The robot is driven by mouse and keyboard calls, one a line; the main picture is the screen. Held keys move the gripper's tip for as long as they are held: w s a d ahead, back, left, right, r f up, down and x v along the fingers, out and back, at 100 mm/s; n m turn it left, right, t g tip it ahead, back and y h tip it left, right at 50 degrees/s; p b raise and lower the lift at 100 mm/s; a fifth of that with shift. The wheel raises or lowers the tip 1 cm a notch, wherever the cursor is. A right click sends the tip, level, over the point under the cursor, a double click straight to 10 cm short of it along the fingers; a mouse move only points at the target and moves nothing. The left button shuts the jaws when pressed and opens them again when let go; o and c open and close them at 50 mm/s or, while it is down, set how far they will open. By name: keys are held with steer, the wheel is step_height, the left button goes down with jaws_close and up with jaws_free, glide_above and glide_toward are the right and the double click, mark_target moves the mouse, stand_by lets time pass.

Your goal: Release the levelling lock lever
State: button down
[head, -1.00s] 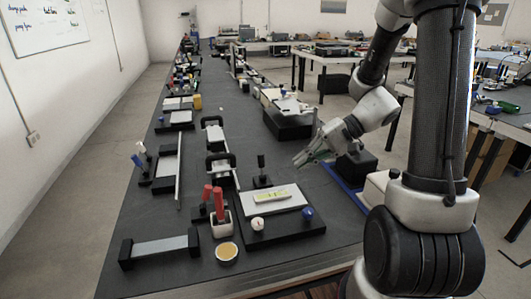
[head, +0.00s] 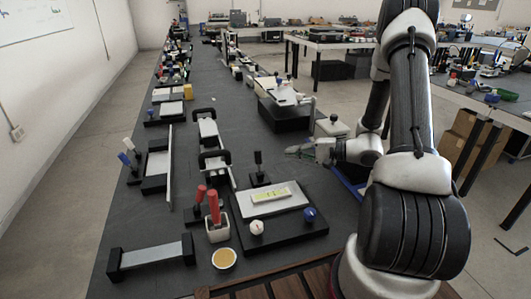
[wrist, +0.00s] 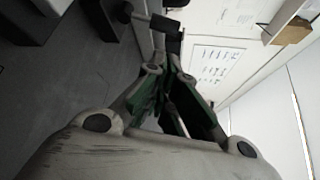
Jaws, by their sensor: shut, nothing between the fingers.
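A black lever (head: 258,163) stands upright on a small black base behind the levelling plate in the head view. The plate (head: 270,207) is light grey and lies on a black block, with a yellow-green spirit level (head: 271,194) on it. A white knob (head: 257,227) and a blue knob (head: 309,215) are at its front. My gripper (head: 289,150) is to the right of the lever, pointing left towards it, with a gap between them. Its green-lined fingers (wrist: 166,78) are shut and empty in the wrist view. A dark handle-like shape (wrist: 165,22) lies beyond the fingertips; I cannot tell whether it is the lever.
Red-handled levers (head: 213,207) and a white cup stand left of the plate. A black-handled frame (head: 215,160) is behind them. A round yellow-topped dish (head: 224,258) is near the front edge.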

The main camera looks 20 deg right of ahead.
mark_target(258, 157)
steer(key=shift+a, duration=0.1)
steer(key=x, duration=0.9)
steer(key=shift+w+a, duration=0.25)
steer(key=shift+a, duration=0.1)
steer(key=shift+d, duration=0.1)
